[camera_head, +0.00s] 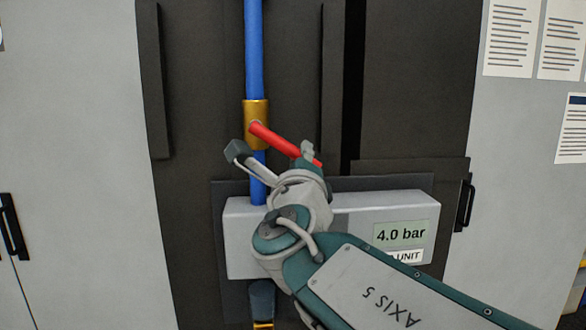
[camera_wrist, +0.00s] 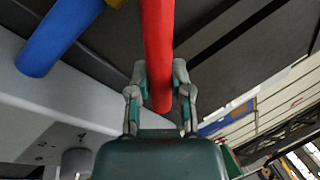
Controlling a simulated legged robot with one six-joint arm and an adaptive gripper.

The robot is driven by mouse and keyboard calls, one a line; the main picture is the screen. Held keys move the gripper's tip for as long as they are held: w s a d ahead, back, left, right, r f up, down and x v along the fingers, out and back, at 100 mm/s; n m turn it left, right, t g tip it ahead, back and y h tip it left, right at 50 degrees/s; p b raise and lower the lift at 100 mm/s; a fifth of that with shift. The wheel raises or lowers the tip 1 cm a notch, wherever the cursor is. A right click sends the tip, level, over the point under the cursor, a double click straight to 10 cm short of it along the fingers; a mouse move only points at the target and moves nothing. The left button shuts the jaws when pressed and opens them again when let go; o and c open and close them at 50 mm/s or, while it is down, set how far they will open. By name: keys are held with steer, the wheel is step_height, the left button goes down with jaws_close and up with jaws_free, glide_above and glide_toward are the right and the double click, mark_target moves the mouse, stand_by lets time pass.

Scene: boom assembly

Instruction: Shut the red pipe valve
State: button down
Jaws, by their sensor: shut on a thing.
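The red valve handle (camera_head: 283,143) slants down to the right from the brass valve body (camera_head: 256,111) on the vertical blue pipe (camera_head: 254,45). My gripper (camera_head: 308,154) is at the handle's lower right end in the head view, where my arm partly hides it. In the wrist view, the fingers of my gripper (camera_wrist: 160,72) stand on both sides of the red handle (camera_wrist: 158,35) near its free end, shut on it. The blue pipe (camera_wrist: 58,35) also shows at upper left there.
A light grey box (camera_head: 385,213) with a "4.0 bar" display (camera_head: 401,234) sits just below the handle, partly behind my arm. Dark panels (camera_head: 410,80) stand behind. Grey cabinets with dark door handles (camera_head: 13,227) flank both sides.

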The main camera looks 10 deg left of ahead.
steer(key=r+n+y, duration=0.1)
steer(key=n, duration=0.1)
steer(key=d+r+n+y, duration=0.1)
steer(key=n, duration=0.1)
steer(key=shift+w+r+n, duration=0.1)
steer(key=shift+r+n, duration=0.1)
steer(key=shift+n, duration=0.1)
steer(key=shift+d+r+n+y, duration=0.1)
steer(key=shift+r+n+y, duration=0.4)
steer(key=shift+n, duration=0.5)
steer(key=shift+d+r+n+y, duration=0.1)
steer(key=shift+r+n+y, duration=0.4)
steer(key=shift+n, duration=0.5)
steer(key=shift+a, duration=0.1)
steer(key=c, duration=0.5)
jaws_free()
steer(key=shift+c, duration=0.2)
steer(key=shift+a, duration=0.15)
